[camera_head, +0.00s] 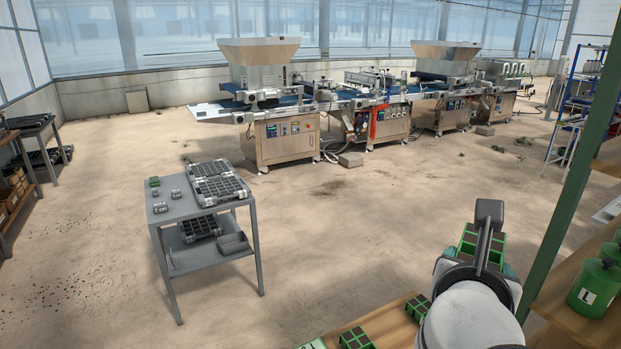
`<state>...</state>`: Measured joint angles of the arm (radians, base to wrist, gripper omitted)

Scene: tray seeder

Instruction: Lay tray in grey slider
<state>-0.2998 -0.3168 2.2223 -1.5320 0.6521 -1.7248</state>
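Small green trays with dark cells lie at the bottom of the view: one (355,339) on the wooden bench, one (418,306) to its right, and one (468,243) partly hidden behind my arm. My arm rises from the bottom right, over this last tray. Its gripper fingers cannot be made out clearly, so I cannot tell whether they are open or touching the tray. I cannot identify the grey slider for certain; a pale grey plate (205,111) sticks out at the left end of the seeder line.
A grey cart (176,213) with black cell trays (218,187) stands left of centre. The seeding machines (287,138) stand at the back. A green post (572,190) and green bottles (593,288) are on the right. Open floor lies between the cart and my arm.

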